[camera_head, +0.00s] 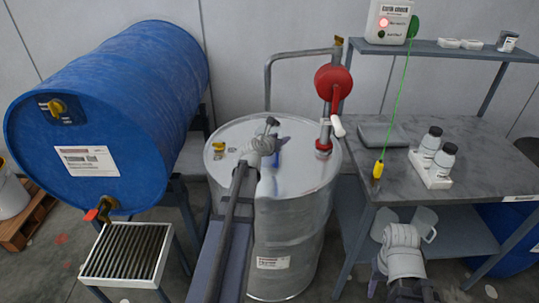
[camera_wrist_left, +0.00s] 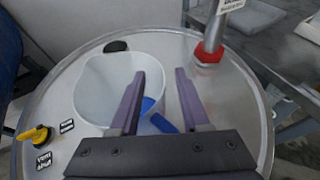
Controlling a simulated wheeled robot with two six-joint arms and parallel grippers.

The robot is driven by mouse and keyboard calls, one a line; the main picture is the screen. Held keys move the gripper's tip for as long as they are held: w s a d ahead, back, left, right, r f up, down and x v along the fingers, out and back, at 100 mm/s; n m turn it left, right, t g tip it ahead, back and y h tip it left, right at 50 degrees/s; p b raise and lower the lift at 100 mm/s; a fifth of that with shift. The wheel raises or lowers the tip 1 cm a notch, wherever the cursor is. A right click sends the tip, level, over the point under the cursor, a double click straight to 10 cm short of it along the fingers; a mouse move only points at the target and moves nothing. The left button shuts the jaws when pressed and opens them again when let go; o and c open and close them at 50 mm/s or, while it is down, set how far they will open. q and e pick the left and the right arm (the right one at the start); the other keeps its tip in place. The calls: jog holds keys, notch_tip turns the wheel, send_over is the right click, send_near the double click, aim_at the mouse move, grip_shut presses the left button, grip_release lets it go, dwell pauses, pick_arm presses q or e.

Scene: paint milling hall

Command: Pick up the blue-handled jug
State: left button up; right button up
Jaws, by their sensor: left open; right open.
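The blue-handled jug (camera_wrist_left: 105,85) is a pale, wide-mouthed vessel on the drum's top, seen in the left wrist view. Its blue handle (camera_wrist_left: 162,123) shows between the fingers of my left gripper (camera_wrist_left: 160,76), partly hidden by the left finger. That gripper is open, and I cannot tell whether a finger touches the handle. In the head view, my left arm hides most of the jug; a bit of blue handle (camera_head: 276,159) shows beside it. My right gripper (camera_head: 408,291) is open, low at the bottom right, partly out of frame.
The steel drum (camera_head: 290,215) carries a red pump (camera_head: 333,83) at its back right and a yellow cap (camera_wrist_left: 35,134). A blue drum (camera_head: 120,105) lies on the left above a grate (camera_head: 125,250). A grey bench (camera_head: 480,145) holds bottles (camera_head: 430,140); pale jugs (camera_head: 426,221) stand below.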

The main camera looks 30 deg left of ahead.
pick_arm(q)
jog(key=shift+w, duration=0.1)
jog(key=shift+c, duration=0.3)
grip_shut()
dwell(1.0)
